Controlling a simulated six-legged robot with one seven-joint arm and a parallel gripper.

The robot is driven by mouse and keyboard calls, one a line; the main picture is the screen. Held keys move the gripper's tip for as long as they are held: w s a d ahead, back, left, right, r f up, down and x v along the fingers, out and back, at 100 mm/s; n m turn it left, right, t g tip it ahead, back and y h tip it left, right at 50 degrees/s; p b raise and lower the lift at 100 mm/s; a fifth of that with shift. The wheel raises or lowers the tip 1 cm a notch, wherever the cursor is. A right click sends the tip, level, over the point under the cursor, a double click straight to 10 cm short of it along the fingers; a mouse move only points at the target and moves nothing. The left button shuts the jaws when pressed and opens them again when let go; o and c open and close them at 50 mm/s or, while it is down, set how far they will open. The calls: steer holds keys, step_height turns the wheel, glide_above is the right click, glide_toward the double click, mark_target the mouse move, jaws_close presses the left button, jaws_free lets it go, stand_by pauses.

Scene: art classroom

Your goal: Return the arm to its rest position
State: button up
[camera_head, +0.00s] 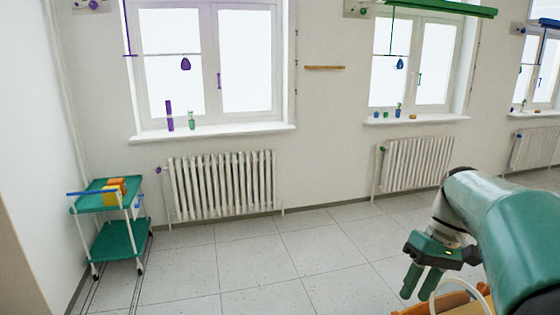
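My arm (510,225) reaches in from the right edge of the head view and is bent, with its green and white links near the camera. My gripper (420,282) hangs at the lower right, fingers pointing down. Two green fingers show with a gap between them, and I see nothing held there. An orange-brown object (440,306) with a pale curved part lies just below and right of the fingers, cut off by the bottom edge. I cannot tell whether the fingers touch it.
A green two-shelf cart (112,238) with yellow and orange boxes (115,191) stands at the left wall. White radiators (222,184) line the wall under windows with small bottles on the sills. The tiled floor (290,255) in the middle is clear.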

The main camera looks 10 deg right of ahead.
steer(key=s+a+f+t+h, duration=0.1)
steer(key=s+a+t+h, duration=0.1)
steer(key=a, duration=0.7)
steer(key=s+a+f+t+h, duration=0.2)
steer(key=s+a+t, duration=0.3)
steer(key=a, duration=0.4)
steer(key=shift+s+a, duration=0.3)
steer(key=shift+a, duration=0.05)
steer(key=shift+a, duration=0.15)
